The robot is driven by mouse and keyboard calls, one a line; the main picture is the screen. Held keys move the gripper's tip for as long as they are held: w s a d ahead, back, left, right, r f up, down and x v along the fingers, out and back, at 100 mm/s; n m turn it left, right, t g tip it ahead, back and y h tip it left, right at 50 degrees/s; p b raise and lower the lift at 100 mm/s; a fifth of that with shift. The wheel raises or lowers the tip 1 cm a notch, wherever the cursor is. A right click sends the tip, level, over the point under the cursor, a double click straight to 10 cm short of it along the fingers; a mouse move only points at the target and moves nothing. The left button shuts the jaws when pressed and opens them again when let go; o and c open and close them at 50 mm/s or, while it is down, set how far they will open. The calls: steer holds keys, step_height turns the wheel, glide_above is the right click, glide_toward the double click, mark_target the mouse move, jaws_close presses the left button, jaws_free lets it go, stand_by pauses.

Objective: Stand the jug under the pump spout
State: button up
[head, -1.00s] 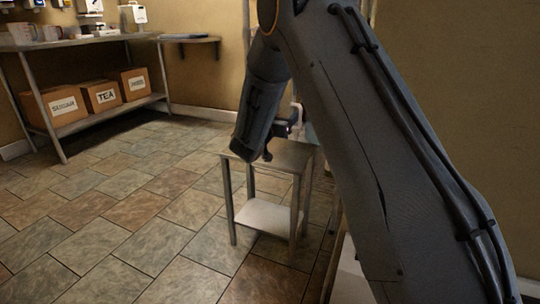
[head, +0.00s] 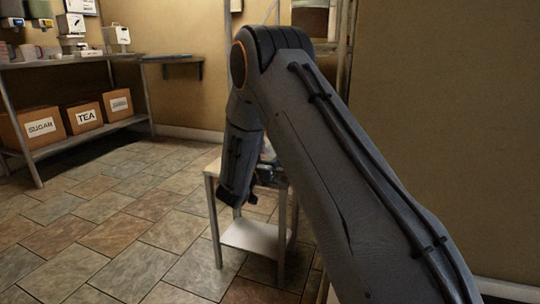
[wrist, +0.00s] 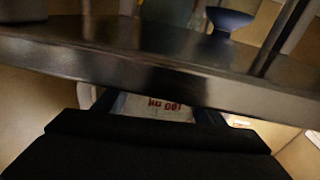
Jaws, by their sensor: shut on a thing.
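In the wrist view my gripper (wrist: 155,118) is shut on a pale, whitish thing with red lettering, which I take to be the jug (wrist: 138,104). Only a strip of it shows between the dark fingers; the rest is hidden. A dark metal edge (wrist: 150,70) crosses just beyond it; I cannot tell whether they touch. In the head view my gripper (head: 266,174) is mostly hidden behind my arm, at the small table (head: 209,172). I cannot make out a pump spout in either view.
A blue bowl-like thing (wrist: 228,20) stands beyond the metal edge. In the head view a shelf unit (head: 60,152) at left holds labelled boxes, including the tea box (head: 84,117). A small wall shelf (head: 170,59) is behind. The tiled floor (head: 130,230) at left is clear.

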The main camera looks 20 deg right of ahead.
steer(key=shift+f, duration=0.15)
steer(key=o, duration=1.2)
steer(key=shift+c, duration=0.2)
